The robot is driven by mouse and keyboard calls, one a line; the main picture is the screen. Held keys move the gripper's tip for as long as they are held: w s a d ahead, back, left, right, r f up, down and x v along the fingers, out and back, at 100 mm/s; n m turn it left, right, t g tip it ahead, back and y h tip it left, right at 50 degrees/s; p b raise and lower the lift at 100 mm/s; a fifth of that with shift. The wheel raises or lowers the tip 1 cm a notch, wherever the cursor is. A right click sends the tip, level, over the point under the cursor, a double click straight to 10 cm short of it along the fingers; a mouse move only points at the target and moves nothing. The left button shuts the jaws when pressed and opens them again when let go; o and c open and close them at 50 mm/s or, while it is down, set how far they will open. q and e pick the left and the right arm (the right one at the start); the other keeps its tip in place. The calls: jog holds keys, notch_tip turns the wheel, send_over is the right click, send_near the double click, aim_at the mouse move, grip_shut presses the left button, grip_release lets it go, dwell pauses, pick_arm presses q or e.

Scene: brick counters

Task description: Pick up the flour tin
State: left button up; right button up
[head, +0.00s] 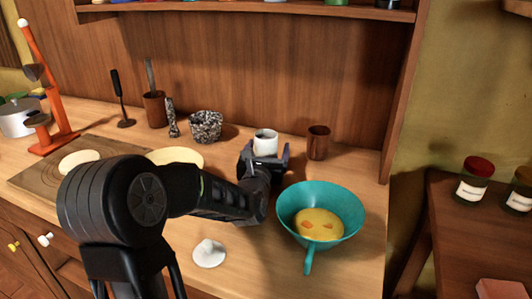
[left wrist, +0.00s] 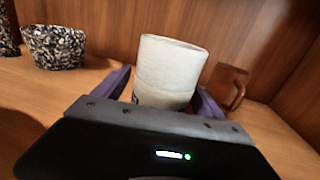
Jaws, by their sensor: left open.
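A whitish cylindrical tin, the likely flour tin (head: 265,142), stands upright on the wooden counter near the back panel. It also shows in the left wrist view (left wrist: 172,68), where its lower part is hidden behind my gripper body and any label cannot be read. My left gripper (head: 266,156) is open, with one finger on each side of the tin. In the left wrist view the purple fingers of the left gripper (left wrist: 162,95) flank the tin, and whether they touch it cannot be told. My right gripper is not in view.
A brown mug (head: 318,142) stands close right of the tin. A speckled pot (head: 206,126) is to its left. A teal pan (head: 350,194) with yellow food and a white lid-like piece (head: 209,254) lie nearer. A shelf (head: 250,10) hangs above.

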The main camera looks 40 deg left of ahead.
pick_arm(q)
jog(key=shift+c, duration=0.2)
jog(key=shift+r, duration=0.1)
grip_shut()
dwell(0.5)
